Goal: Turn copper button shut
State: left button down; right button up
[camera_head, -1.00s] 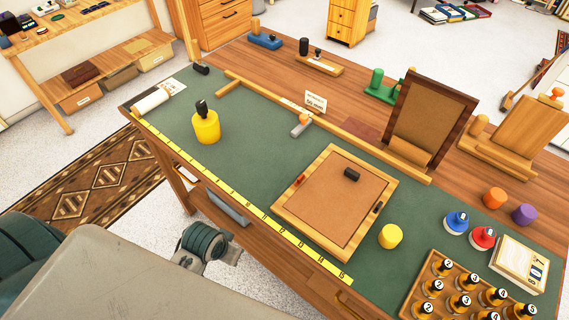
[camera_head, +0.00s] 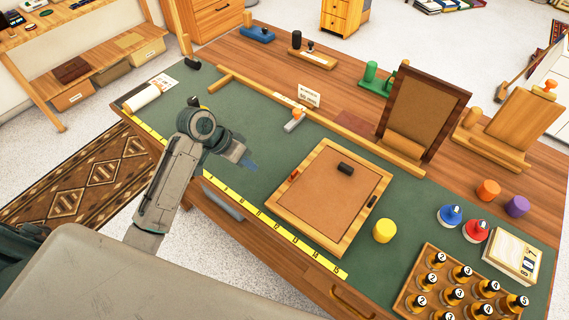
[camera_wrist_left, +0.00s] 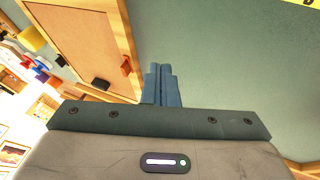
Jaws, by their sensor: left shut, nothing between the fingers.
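The copper button (camera_head: 295,174) is a small reddish piece on the left rail of a wooden frame (camera_head: 335,268) lying back up on the green mat. It appears to lie roughly along the rail, its exact angle too small to tell. The wrist view shows the copper button (camera_wrist_left: 126,66) left of my fingers. A dark button (camera_head: 372,201) sits on the opposite rail, and a black block (camera_head: 345,169) rests near the frame's far side. My left gripper (camera_head: 250,165) is shut and empty above the mat, left of the frame and apart from the button. My right gripper is out of view.
A yellow ruler strip (camera_head: 262,221) runs along the mat's front edge. A yellow cylinder (camera_head: 384,231) stands right of the frame, and a wooden rail (camera_head: 262,100) lies behind it. Bare mat lies between gripper and frame.

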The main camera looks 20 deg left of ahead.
aim_at(294, 174)
pick_arm(q)
jog(key=w+r+h, duration=0.1)
jog(key=w+r, duration=0.3)
jog(key=shift+w+a+r+m, duration=0.2)
jog(key=shift+a+r+m, duration=0.1)
jog(key=shift+a, duration=0.15)
jog(key=shift+f, duration=0.1)
jog(key=p+x, duration=0.2)
jog(key=x, duration=0.3)
jog(key=d+p+x, duration=0.1)
jog(key=x, duration=0.4)
jog(key=shift+s+r+p, duration=0.15)
jog(key=shift+r+p, duration=0.05)
jog(key=shift+p, duration=0.15)
jog(key=shift+s+d+p, duration=0.2)
jog(key=shift+d+p, duration=0.2)
jog(key=shift+d, duration=0.1)
jog(key=shift+s+d+p, duration=0.2)
jog(key=shift+d+p, duration=0.15)
jog(key=shift+d, duration=0.15)
jog(key=shift+s+d, duration=0.25)
jog(key=shift+d, duration=0.3)
jog(key=shift+f, duration=0.1)
jog(key=shift+w, duration=0.1)
